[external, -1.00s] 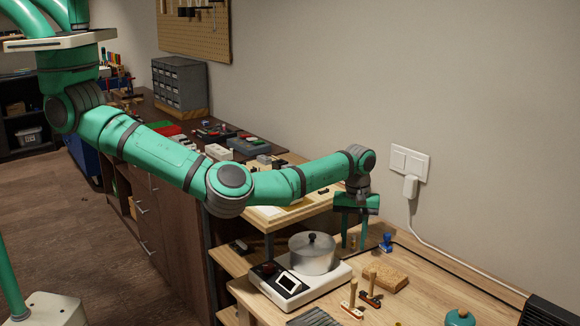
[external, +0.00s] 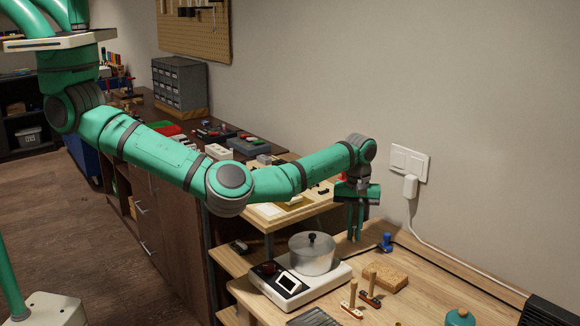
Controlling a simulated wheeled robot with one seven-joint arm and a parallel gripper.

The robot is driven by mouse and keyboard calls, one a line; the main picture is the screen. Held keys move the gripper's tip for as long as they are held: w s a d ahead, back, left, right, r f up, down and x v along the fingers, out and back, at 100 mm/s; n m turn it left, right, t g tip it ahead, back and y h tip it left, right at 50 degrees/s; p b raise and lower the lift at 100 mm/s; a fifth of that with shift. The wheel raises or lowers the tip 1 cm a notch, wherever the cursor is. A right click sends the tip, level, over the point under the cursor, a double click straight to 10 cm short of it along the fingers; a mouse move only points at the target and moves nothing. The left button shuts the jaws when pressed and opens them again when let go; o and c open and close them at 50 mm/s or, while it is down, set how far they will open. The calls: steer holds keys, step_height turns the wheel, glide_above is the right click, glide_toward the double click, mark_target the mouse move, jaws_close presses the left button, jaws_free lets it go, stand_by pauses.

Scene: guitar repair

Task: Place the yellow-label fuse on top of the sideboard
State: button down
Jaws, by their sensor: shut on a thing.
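My gripper (external: 355,237) is at the right, above the back of the light wooden workbench (external: 425,262), behind the hot plate with the pot. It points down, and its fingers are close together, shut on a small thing. The thing between the fingers is too small and covered to make out, so its yellow label cannot be seen; it is likely the fuse. The dark brown cabinet with drawers, which looks like the sideboard (external: 172,228), runs along the wall at the left, with several things on its top. My arm reaches across in front of it.
A metal pot (external: 312,255) stands on a white hot plate (external: 302,287). A blue stamp (external: 386,242), a cork block (external: 385,278) and wooden-handled stamps (external: 370,291) are near the gripper. A grey drawer unit (external: 180,84) stands on the cabinet. The wall socket (external: 409,162) is close behind.

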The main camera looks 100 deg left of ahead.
steer(key=s+d+r, duration=0.4)
steer(key=s+r, duration=0.6)
steer(key=s, duration=0.3)
steer(key=d+m, duration=0.3)
steer(key=d+r+m, duration=0.1)
steer(key=d+m, duration=0.2)
steer(key=d+r+m, duration=0.1)
steer(key=d+m, duration=0.1)
steer(key=m, duration=0.1)
steer(key=shift+s+d, duration=0.25)
steer(key=shift+d, duration=0.15)
steer(key=s+d+m, duration=0.2)
steer(key=d+m, duration=0.5)
steer(key=m, duration=0.1)
steer(key=shift+d+r, duration=0.25)
steer(key=shift+s+d, duration=0.1)
